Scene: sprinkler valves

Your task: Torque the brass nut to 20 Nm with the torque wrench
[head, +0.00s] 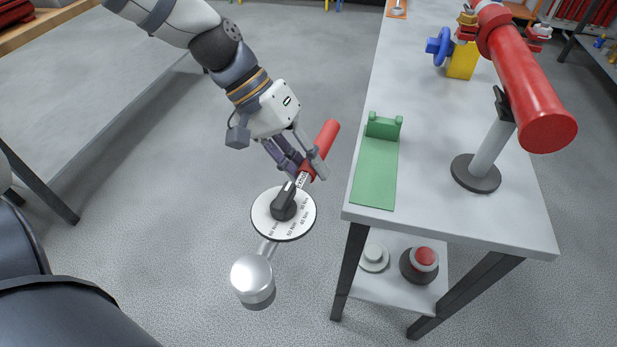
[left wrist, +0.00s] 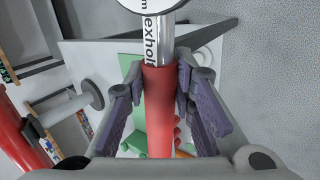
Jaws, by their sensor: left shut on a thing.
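My left gripper (head: 309,171) is shut on the red handle of the torque wrench (head: 325,142), in the air left of the workbench. The wrench has a white dial (head: 264,216) with a black knob, and a silver socket head (head: 253,278) hanging low over the floor. In the left wrist view the red handle (left wrist: 159,110) lies between the fingers (left wrist: 160,85). Small brass-coloured parts (head: 466,19) show at the red pipe's far end, near the top edge; I cannot tell which is the nut. My right gripper is not in view.
The grey workbench (head: 430,200) carries a green holder (head: 375,175), the red pipe (head: 520,75) on a round-based stand (head: 476,173), a blue handwheel (head: 438,46) and a yellow block (head: 462,62). A lower shelf (head: 385,288) holds round parts. Another table (head: 80,90) stands left.

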